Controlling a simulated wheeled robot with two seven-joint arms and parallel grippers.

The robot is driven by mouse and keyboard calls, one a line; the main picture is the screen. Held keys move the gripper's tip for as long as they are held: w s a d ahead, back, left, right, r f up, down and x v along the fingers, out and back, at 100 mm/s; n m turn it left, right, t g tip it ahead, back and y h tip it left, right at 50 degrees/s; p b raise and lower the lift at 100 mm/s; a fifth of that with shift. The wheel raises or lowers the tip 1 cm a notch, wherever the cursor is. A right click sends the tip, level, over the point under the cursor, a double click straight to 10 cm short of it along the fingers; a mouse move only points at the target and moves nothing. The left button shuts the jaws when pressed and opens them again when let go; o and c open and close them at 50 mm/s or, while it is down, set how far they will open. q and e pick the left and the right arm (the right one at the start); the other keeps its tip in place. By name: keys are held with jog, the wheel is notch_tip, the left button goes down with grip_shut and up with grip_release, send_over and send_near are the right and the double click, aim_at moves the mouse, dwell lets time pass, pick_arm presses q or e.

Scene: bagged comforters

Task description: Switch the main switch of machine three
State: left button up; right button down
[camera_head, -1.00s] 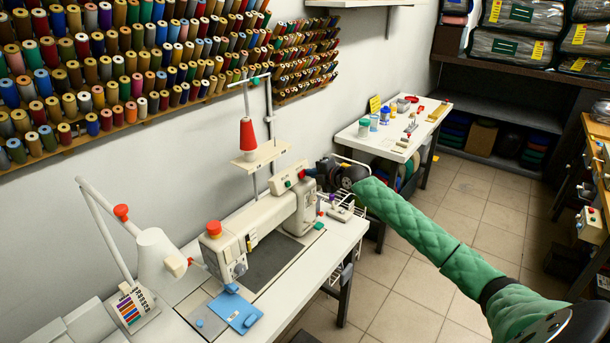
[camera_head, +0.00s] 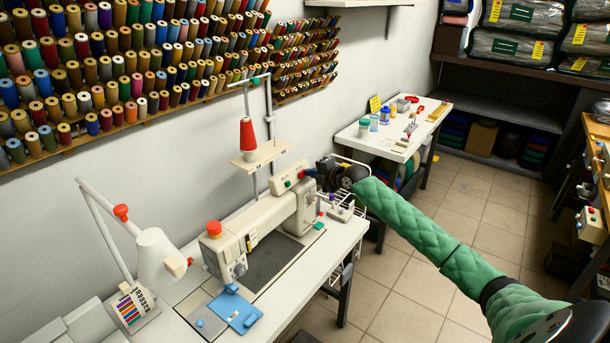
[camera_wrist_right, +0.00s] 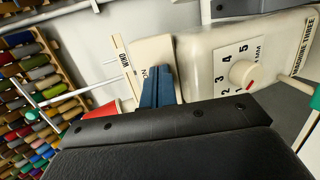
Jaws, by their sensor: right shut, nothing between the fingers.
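The cream sewing machine (camera_head: 262,218) stands on a white table, and its side carries the lettering "MACHINE THREE" in the right wrist view (camera_wrist_right: 301,48). A red button and a green button (camera_head: 288,184) sit at the right end of its arm. My right gripper (camera_head: 311,172) is at that end, its blue fingers shut and empty. In the right wrist view the fingers (camera_wrist_right: 157,84) lie close against a cream panel (camera_wrist_right: 150,52) with partly hidden lettering; I cannot tell whether they touch. No switch shows clearly there. My left gripper is out of view.
A numbered dial (camera_wrist_right: 242,73) is right of the fingers. A red thread cone (camera_head: 247,135) on a stand rises behind the machine. A lamp (camera_head: 160,255) stands at the left.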

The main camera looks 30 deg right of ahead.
jog(key=shift+a+r, duration=0.15)
jog(key=shift+r, duration=0.05)
jog(key=shift+s, duration=0.45)
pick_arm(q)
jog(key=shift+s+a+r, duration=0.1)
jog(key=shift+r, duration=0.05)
pick_arm(e)
jog(key=shift+v, duration=1.8)
jog(key=shift+f, duration=0.1)
pick_arm(q)
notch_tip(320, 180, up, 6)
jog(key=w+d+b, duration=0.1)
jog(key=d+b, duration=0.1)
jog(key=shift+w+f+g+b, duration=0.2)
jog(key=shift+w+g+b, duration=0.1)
jog(key=shift+b, duration=0.1)
pick_arm(e)
jog(key=v, duration=0.8)
